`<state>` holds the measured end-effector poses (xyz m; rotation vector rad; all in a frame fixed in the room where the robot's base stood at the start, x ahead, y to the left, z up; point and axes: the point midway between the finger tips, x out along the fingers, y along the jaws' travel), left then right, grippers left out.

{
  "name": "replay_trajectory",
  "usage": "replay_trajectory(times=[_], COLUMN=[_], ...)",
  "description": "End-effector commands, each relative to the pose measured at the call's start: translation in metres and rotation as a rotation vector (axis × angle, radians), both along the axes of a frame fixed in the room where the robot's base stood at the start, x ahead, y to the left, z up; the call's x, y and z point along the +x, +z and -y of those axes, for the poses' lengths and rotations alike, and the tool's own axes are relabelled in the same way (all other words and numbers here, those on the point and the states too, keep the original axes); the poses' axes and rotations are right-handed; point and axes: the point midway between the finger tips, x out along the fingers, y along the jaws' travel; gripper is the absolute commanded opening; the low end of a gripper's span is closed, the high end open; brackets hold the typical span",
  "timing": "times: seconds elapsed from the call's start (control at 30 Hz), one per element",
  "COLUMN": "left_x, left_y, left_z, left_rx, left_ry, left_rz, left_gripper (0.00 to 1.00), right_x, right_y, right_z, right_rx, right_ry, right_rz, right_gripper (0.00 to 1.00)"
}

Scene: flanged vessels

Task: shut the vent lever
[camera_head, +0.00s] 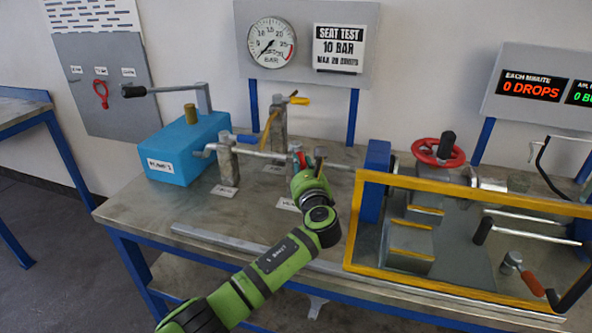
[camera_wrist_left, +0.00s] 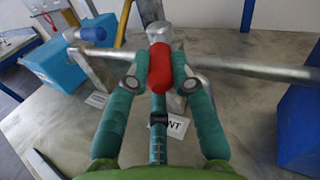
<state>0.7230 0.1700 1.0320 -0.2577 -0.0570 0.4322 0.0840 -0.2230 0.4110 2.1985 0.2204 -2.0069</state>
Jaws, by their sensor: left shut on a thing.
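The vent lever (camera_wrist_left: 160,67) has a red grip and stands on a grey metal valve post on the pipe. The VENT label (camera_wrist_left: 176,126) lies on the bench below it. My left gripper (camera_wrist_left: 161,76) has its two teal fingers on either side of the red grip, shut on it. In the head view the left gripper (camera_head: 305,172) is at the middle post and covers most of the lever; only a bit of red (camera_head: 301,159) shows. My right gripper is not in view.
A blue pump box (camera_head: 187,148) with a black-handled lever stands left. A yellow-handled valve (camera_head: 279,120) is behind the pipe. A yellow-framed guard (camera_head: 480,188) and a red handwheel (camera_head: 438,151) are to the right. The bench front (camera_head: 150,215) is mostly clear.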

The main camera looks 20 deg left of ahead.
Motion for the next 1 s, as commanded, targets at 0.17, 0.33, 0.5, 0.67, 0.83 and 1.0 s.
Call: replay_trajectory(times=[0.17,0.33,0.5,0.67,0.83,1.0], left_x=[0.0023,0.0028,0.0028,0.0028,0.0029,0.0026], left_y=[-0.0007,-0.0004,-0.0001,-0.0001,-0.0001,-0.0002], left_z=[0.0045,0.0054,0.0054,0.0054,0.0052,0.0052], left_rx=[0.0,0.0,0.0,0.0,0.0,0.0], left_ry=[0.047,0.06,0.06,0.059,0.059,0.059], left_rz=[0.0,0.0,0.0,0.0,0.0,0.0], left_gripper=[0.0,0.0,0.0,0.36,0.48,0.48], right_x=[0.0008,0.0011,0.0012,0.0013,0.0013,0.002], right_y=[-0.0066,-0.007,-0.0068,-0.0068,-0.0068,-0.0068], right_z=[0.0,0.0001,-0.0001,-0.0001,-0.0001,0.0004], right_rx=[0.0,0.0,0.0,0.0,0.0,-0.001], right_ry=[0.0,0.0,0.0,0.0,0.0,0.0], right_rz=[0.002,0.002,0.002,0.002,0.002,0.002], right_gripper=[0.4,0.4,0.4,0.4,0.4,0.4])
